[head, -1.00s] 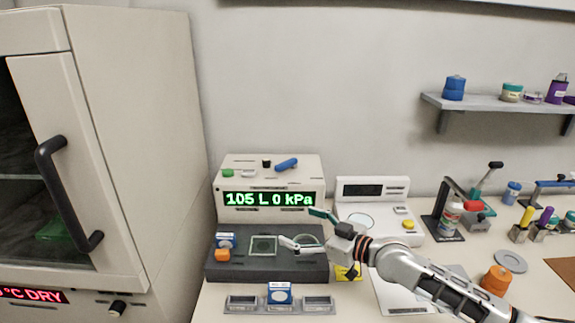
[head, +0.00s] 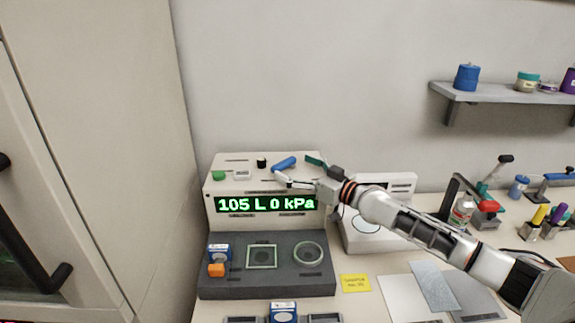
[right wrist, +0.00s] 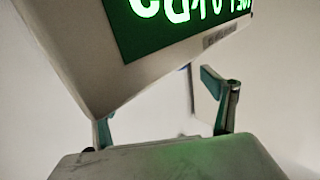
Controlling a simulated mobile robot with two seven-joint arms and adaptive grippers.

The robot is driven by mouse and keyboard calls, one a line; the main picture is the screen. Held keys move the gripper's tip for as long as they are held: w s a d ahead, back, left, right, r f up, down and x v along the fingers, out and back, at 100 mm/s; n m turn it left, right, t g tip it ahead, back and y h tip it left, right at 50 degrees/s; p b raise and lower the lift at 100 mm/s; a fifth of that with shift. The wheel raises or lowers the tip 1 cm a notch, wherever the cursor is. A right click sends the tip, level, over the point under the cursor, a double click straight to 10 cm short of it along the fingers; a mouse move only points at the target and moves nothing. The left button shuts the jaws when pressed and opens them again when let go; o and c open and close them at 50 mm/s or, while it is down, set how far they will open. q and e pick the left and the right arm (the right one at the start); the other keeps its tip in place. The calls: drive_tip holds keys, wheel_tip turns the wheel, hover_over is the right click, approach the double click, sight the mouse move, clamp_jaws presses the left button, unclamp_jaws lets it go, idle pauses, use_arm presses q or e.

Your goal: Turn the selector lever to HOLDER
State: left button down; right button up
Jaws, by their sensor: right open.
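The blue lever (head: 284,162), which I take to be the selector lever, lies slanted on top of the beige unit with the green display (head: 266,204). Its HOLDER marking is too small to read. My right gripper (head: 295,169) is open at the unit's top front edge, with its fingers spread close to the lever's right end. I cannot tell whether a finger touches it. In the right wrist view the open fingers (right wrist: 160,105) point toward the unit's edge beside its display (right wrist: 188,22), and the lever is not visible. My left gripper is not in view.
A green button (head: 218,175), a small white part (head: 242,174) and a black knob (head: 262,163) share the unit's top. The dark base (head: 225,285) holds a square frame and a ring. A white scale (head: 372,236) stands right, under my arm. Wall space above is free.

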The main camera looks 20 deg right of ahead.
sight(287, 164)
drive_tip(key=x, duration=0.2)
drive_tip(key=shift+w+a+f, duration=0.1)
drive_tip(key=shift+w, duration=0.15)
drive_tip(key=shift+w+a+b, duration=0.1)
drive_tip(key=shift+w+b, duration=0.1)
drive_tip(key=shift+b, duration=0.15)
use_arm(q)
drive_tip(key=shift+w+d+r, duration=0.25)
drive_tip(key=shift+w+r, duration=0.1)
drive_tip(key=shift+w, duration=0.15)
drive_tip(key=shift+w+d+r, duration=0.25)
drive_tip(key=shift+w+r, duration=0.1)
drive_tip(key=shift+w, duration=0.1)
use_arm(e)
drive_tip(key=shift+w+a, duration=0.1)
drive_tip(key=shift+w, duration=0.1)
